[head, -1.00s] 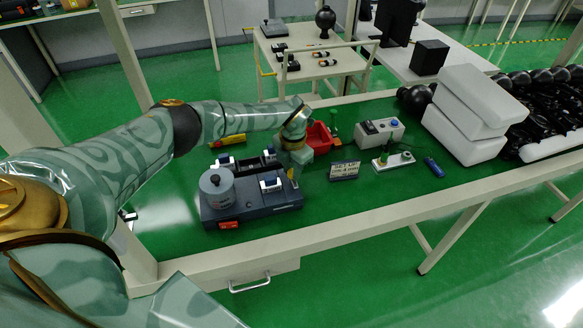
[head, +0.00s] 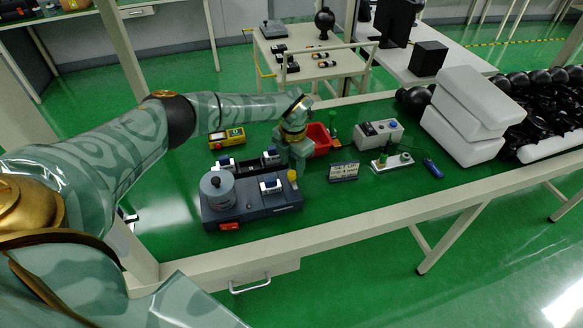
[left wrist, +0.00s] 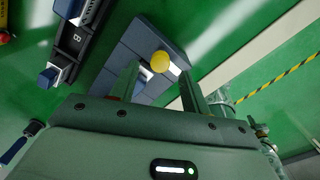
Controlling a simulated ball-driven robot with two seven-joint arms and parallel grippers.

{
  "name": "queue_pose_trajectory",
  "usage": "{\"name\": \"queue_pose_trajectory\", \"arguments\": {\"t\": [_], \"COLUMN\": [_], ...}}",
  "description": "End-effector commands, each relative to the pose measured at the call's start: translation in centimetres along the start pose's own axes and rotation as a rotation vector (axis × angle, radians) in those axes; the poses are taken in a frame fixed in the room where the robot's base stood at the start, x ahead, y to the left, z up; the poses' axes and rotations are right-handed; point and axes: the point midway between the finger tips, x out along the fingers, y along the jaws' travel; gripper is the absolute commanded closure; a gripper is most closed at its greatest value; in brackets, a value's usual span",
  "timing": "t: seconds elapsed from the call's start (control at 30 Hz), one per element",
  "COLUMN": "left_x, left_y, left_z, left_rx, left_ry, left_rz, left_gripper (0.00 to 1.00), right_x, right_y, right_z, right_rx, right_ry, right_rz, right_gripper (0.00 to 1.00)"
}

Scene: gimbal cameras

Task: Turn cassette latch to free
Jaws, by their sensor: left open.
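The dark blue-grey cassette fixture (head: 250,205) sits on the green bench, with a grey round drum (head: 217,188) on its left part. A yellow knob (head: 292,175), which looks like the latch, stands at its right end. In the left wrist view the yellow knob (left wrist: 160,62) shows just beyond the fingertips, roughly between them. My left gripper (head: 299,170) is beside and behind the knob in the head view. In the left wrist view the left gripper (left wrist: 158,78) has its fingers apart with nothing held. I cannot tell the latch's exact turn. My right gripper is not in view.
A red bin (head: 321,140) is close behind the left gripper. A yellow meter (head: 227,138) lies behind the fixture. A grey control box (head: 378,132) and white foam blocks (head: 470,115) are farther right. The front bench strip is clear.

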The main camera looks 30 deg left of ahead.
Motion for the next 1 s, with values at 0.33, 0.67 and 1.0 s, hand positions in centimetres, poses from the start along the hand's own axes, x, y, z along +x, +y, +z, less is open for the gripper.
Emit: {"name": "queue_pose_trajectory", "arguments": {"t": [0.33, 0.67, 1.0], "left_x": [-9.7, -13.1, -13.1], "left_y": [0.1, 0.0, 0.0], "left_z": [0.1, 0.1, 0.1], "left_rx": [0.000, 0.000, 0.000], "left_ry": [-0.005, -0.002, -0.001], "left_rz": [0.002, 0.001, 0.001], "left_gripper": [0.53, 0.53, 0.53], "right_x": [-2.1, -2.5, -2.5], "right_y": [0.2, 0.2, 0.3], "right_z": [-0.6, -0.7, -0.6], "right_rx": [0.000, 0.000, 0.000], "right_ry": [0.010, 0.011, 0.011], "right_rz": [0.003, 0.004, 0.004], "right_gripper": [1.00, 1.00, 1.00]}}
